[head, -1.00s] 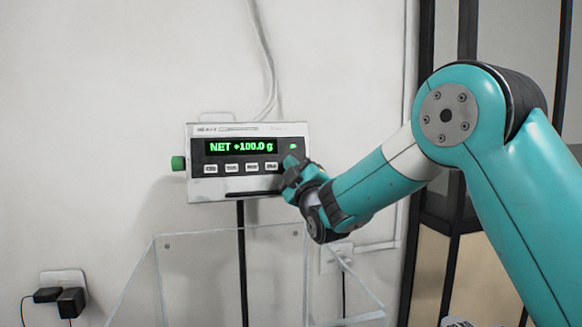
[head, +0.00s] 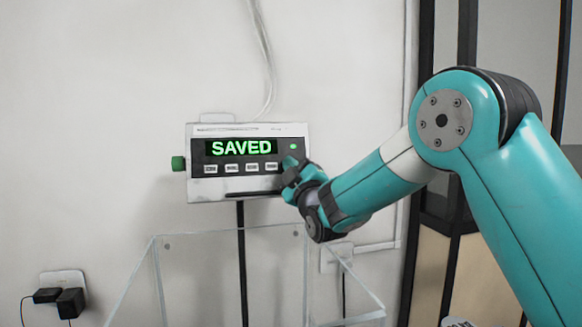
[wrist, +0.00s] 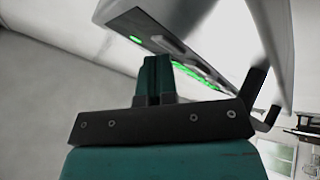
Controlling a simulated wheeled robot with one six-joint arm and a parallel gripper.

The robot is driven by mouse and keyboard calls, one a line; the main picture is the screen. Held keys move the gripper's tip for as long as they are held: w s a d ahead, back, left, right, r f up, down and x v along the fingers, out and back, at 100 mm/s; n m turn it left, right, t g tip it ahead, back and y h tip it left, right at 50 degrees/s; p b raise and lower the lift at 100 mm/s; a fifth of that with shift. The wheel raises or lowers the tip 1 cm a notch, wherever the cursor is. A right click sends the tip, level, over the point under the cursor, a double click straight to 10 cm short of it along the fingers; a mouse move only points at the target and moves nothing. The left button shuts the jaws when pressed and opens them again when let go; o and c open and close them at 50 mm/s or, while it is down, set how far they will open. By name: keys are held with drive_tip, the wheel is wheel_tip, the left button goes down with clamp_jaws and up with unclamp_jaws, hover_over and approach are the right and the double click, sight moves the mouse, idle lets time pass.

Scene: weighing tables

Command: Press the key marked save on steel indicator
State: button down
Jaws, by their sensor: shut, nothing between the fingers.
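The steel indicator (head: 222,188) is a box mounted against the wall, with a lit green display (head: 241,147) that reads SAVED. A row of several small keys (head: 250,168) runs below the display; their markings are too small to read. My gripper (head: 290,165) is shut and empty at the right end of the indicator's front, and it hides part of the panel there. In the wrist view my gripper (wrist: 153,65) points up at the indicator (wrist: 232,30), whose green light and display show at a steep angle. I cannot tell whether the fingertips touch a key.
A clear-walled box (head: 200,238) stands below the indicator. A green knob (head: 178,163) sticks out of the indicator's left side. Black plugs (head: 70,301) sit in a wall socket at lower left. A dark-framed partition (head: 440,200) stands at right.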

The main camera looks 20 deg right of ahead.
drive_tip(key=shift+s, duration=0.1)
drive_tip(key=shift+s+r+b, duration=0.2)
drive_tip(key=shift+s+b, duration=0.45)
drive_tip(key=shift+b, duration=0.05)
drive_tip(key=shift+s+r+b, duration=0.25)
drive_tip(key=shift+s+b, duration=0.25)
drive_tip(key=shift+s, duration=0.3)
drive_tip(key=shift+s+r+b, duration=0.2)
drive_tip(key=shift+s+b, duration=0.35)
drive_tip(key=shift+s, duration=0.25)
drive_tip(key=shift+s+r+b, duration=0.25)
drive_tip(key=shift+s+b, duration=0.25)
drive_tip(key=shift+s, duration=0.3)
